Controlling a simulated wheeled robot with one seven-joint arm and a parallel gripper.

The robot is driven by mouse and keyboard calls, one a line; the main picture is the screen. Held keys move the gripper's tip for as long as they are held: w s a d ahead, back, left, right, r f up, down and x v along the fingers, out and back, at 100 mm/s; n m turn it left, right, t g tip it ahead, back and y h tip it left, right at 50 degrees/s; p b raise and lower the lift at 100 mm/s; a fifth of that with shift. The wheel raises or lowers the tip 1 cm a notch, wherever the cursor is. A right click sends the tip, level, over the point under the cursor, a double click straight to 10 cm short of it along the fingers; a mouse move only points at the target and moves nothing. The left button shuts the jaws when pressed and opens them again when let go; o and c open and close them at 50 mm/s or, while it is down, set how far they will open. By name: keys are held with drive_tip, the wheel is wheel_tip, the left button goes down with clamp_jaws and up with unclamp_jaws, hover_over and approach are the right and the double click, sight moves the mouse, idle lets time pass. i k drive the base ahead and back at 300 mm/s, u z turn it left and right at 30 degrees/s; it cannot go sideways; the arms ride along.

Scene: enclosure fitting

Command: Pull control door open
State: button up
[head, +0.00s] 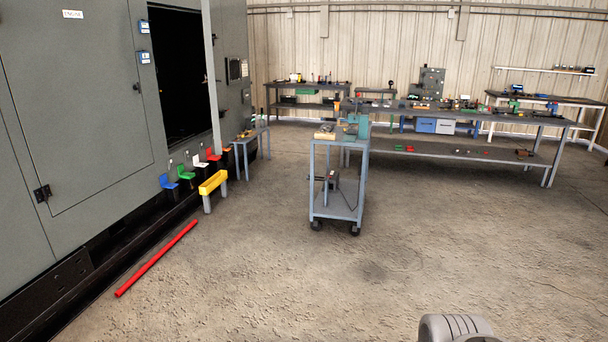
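A large grey enclosure fills the left side. Its near door (75,110) carries an "ENGINE" label (73,14) and looks shut, with a black latch (42,193) at its lower left. Right of it is a tall dark opening (180,80). A thin light-grey upright strip (211,75) stands at the opening's right side; I cannot tell whether it is a door seen edge-on or a post. A further grey panel (234,35) with a vented plate lies beyond it. I see no label reading control. My gripper is not in view; only a grey part of my arm shows at the bottom right.
A red bar (157,258) lies on the floor along the enclosure. A yellow tray on legs (213,182) and several coloured holders (186,172) stand before the opening. A blue-grey cart (338,190) stands mid-floor, benches (455,152) behind.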

sight(204, 4)
drive_tip(key=u, duration=0.15)
drive_tip(key=i, duration=2.65)
drive_tip(key=u, duration=0.55)
drive_tip(key=i, duration=2.8)
drive_tip(key=u, duration=0.5)
drive_tip(key=i, duration=0.7)
